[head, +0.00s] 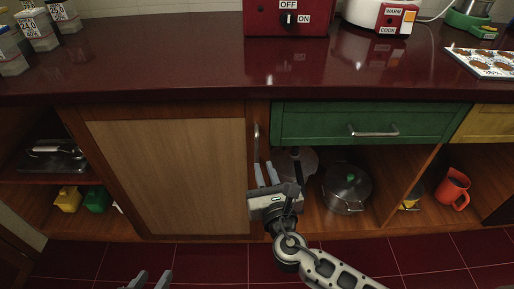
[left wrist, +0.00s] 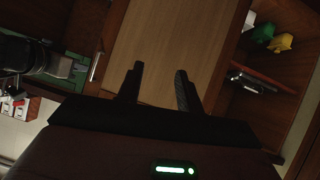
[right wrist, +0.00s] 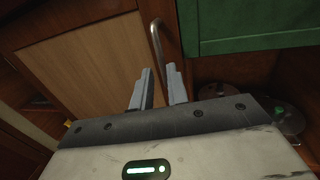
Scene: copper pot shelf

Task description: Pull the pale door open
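The pale door (head: 170,165) is a light wood panel in a darker frame, and looks shut. Its upright metal bar handle (head: 256,142) is on its right edge. My right gripper (head: 266,174) is open at the handle's lower part. In the right wrist view the handle (right wrist: 157,45) runs down toward the gap between the fingers (right wrist: 158,85); I cannot tell if they touch it. My left gripper (head: 150,281) is low at the bottom of the head view. In the left wrist view its fingers (left wrist: 158,88) are apart and empty, facing the door (left wrist: 165,45).
A green drawer (head: 370,123) with a metal handle is right of the door. Below it, a lidded pot (head: 346,188) stands in an open shelf. A red mug (head: 453,188) is further right. The dark red countertop (head: 190,65) overhangs; the tiled floor in front is clear.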

